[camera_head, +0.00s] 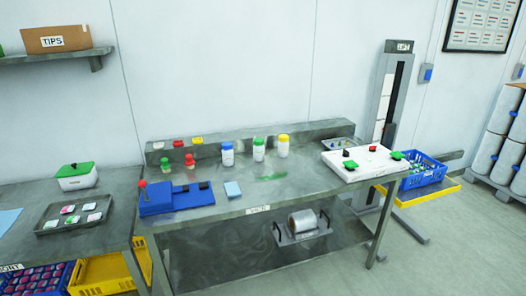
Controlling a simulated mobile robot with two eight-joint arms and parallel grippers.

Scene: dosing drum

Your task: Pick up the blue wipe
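A small light-blue square (232,189), which looks like the blue wipe, lies flat on the steel table (270,205) near its front edge, just right of a blue device. A larger pale-blue sheet (8,220) lies on the left bench, cut off by the picture's edge. Neither of my grippers is in view.
The blue device (155,199) has a red knob. Bottles with blue (227,154), green (259,149) and yellow (284,146) lids stand behind the wipe. A white board (345,172) is at right. The table around the wipe's right side is clear.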

